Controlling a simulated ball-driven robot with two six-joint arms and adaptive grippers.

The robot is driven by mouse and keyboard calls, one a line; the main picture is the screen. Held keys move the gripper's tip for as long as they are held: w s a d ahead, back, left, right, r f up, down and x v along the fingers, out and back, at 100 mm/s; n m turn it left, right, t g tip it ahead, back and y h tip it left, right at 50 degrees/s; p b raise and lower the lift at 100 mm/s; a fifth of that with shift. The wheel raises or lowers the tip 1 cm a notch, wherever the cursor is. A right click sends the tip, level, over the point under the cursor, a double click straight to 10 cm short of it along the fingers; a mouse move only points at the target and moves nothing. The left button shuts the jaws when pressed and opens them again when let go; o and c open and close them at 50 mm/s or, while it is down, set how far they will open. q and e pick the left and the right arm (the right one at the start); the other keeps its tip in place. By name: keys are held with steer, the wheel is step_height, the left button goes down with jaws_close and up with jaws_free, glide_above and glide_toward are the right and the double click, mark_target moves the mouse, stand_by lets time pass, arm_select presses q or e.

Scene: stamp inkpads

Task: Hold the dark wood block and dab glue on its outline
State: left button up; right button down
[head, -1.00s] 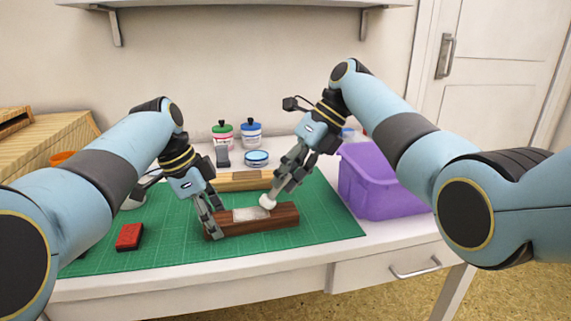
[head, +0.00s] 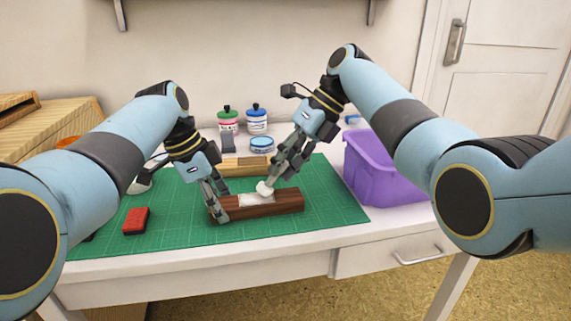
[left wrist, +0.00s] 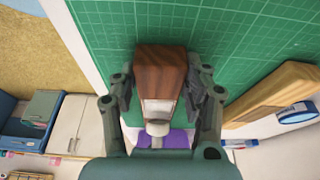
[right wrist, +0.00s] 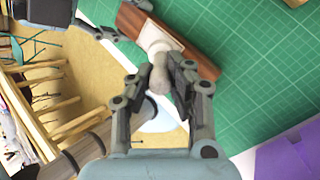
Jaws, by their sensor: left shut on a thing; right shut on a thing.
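The dark wood block (head: 285,202) lies on the green cutting mat, with a pale outline patch (head: 256,199) on its top. My left gripper (head: 220,209) is shut on the block's left end; the left wrist view shows the block (left wrist: 160,70) between its fingers. My right gripper (head: 272,180) is shut on a pale dabber (right wrist: 159,75), whose white head (head: 264,188) is at the patch. Whether the head presses on the patch or hovers just over it I cannot tell.
A lighter wood block (head: 246,167) lies behind. A red block (head: 136,220) is at the left of the mat (head: 180,235). Glue jars (head: 257,122) and a blue round tin (head: 262,144) stand at the back. A purple bin (head: 375,170) stands right.

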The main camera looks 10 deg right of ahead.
steer(key=shift+a+f, duration=0.1)
steer(key=shift+a, duration=0.9)
steer(key=shift+r, duration=3.9)
arm_select(q)
steer(key=o, duration=1.1)
steer(key=shift+o, duration=0.2)
